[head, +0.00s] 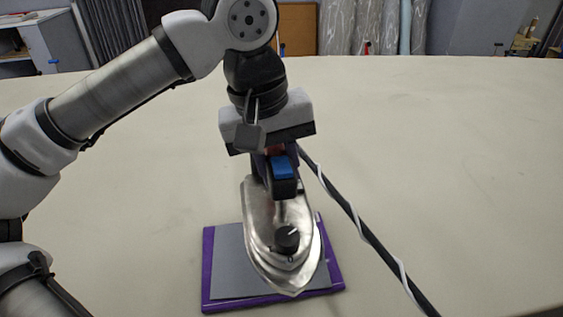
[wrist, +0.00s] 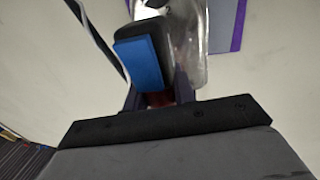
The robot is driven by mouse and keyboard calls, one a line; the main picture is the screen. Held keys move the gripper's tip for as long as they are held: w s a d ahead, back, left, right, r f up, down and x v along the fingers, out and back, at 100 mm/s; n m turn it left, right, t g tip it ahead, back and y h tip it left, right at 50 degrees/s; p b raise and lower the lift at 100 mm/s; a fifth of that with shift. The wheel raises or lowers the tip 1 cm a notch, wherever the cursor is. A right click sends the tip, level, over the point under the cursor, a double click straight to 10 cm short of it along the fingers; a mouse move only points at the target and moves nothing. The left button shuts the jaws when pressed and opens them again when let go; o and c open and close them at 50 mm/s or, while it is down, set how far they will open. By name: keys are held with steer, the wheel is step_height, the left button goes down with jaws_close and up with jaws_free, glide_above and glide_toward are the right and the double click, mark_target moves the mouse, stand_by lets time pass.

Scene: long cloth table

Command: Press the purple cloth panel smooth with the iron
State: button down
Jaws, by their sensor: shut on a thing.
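The iron (head: 258,225) is silver metal with a black knob and a black handle with a blue part (wrist: 142,62). My gripper (head: 276,160) is shut on its handle; the wrist view also shows the gripper (wrist: 160,98) around the handle's rear. The cloth panel (head: 227,268) is grey in the middle with a purple border, and lies flat on the table. In the head view the iron covers the panel's middle and right, with its tip near the front edge. I cannot tell whether the sole touches the cloth. Part of the panel shows in the wrist view (wrist: 224,28).
A black and white cord (head: 362,228) runs from the iron's rear down to the right, across the table's front. The long cream table (head: 440,140) is otherwise clear. Wrapped rolls (head: 365,25) and a grey cabinet (head: 52,40) stand beyond its far edge.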

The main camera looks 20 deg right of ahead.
steer(key=shift+f+b, duration=2.05)
steer(key=shift+f, duration=0.7)
steer(key=shift+s+f+b, duration=0.1)
steer(key=shift+f+b, duration=0.5)
steer(key=shift+f, duration=0.15)
stand_by(0.8)
steer(key=shift+r, duration=0.1)
steer(key=shift+r+p, duration=2.5)
steer(key=shift+r, duration=1)
